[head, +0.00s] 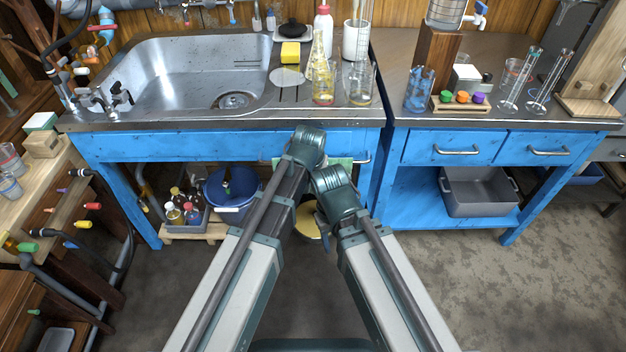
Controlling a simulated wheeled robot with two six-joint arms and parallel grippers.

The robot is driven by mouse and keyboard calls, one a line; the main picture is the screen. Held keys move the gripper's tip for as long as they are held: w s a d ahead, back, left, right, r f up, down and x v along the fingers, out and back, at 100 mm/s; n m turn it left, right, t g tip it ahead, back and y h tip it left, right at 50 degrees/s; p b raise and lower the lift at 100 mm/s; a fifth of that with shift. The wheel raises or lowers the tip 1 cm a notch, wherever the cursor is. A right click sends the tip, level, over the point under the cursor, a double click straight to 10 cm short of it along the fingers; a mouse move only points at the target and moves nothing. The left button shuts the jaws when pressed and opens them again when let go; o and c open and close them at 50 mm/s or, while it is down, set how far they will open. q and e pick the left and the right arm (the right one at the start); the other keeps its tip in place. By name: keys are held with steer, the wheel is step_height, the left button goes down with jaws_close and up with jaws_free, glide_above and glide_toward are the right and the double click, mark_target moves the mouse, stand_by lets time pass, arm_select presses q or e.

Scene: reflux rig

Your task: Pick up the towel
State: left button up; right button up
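A pale green strip (341,161), which looks like the towel, shows at the front of the blue sink bench, by a metal rail (362,159). Most of it is hidden behind my arms. My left gripper (308,144) is up against the bench front in the picture, just left of the green strip. My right gripper (334,187) is just below and right of it, overlapping the strip's lower edge. The fingers of both grippers are hidden by my own wrists, so I cannot tell whether either touches or holds the cloth.
Above is the steel sink (190,75), with glass beakers (360,85) and a yellow sponge (290,53) on its right. Below the bench stand a blue bucket (230,192) and a crate of bottles (184,212). A grey bin (478,192) sits on the right shelf.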

arm_select(q)
steer(key=shift+c, duration=0.2)
jaws_close()
stand_by(0.8)
steer(key=r+p, duration=1.1)
steer(key=r, duration=0.1)
steer(key=shift+w+p, duration=0.25)
steer(key=shift+p, duration=0.15)
steer(key=shift+r+p, duration=0.2)
steer(key=shift+p, duration=0.1)
steer(key=shift+s+f, duration=0.15)
steer(key=shift+s, duration=0.05)
